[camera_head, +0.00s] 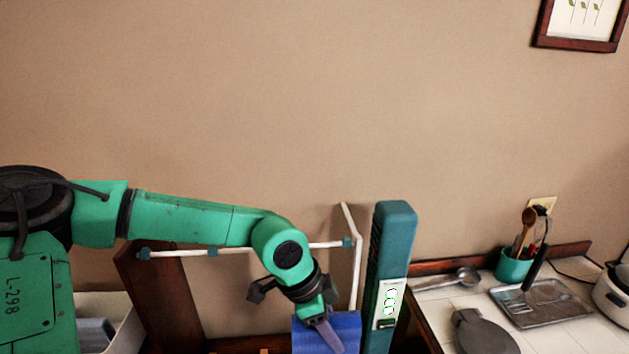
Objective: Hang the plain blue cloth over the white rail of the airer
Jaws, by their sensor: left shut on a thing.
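The plain blue cloth (347,329) shows at the bottom edge of the head view, and its lower part is out of the picture. My left gripper (330,338) comes down onto the cloth from above and is shut on it. The white rail (184,252) of the airer runs across behind my left arm, which hides its middle. The rail has blue-green joints near its ends. The cloth is lower in the picture than the rail. My right gripper is not in the view.
A tall teal post (392,240) stands just right of the cloth. At the right a tiled counter holds a teal utensil pot (514,264), a metal tray (542,303), a ladle (461,278) and a dark pan (484,334). A white bin (126,322) is at lower left.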

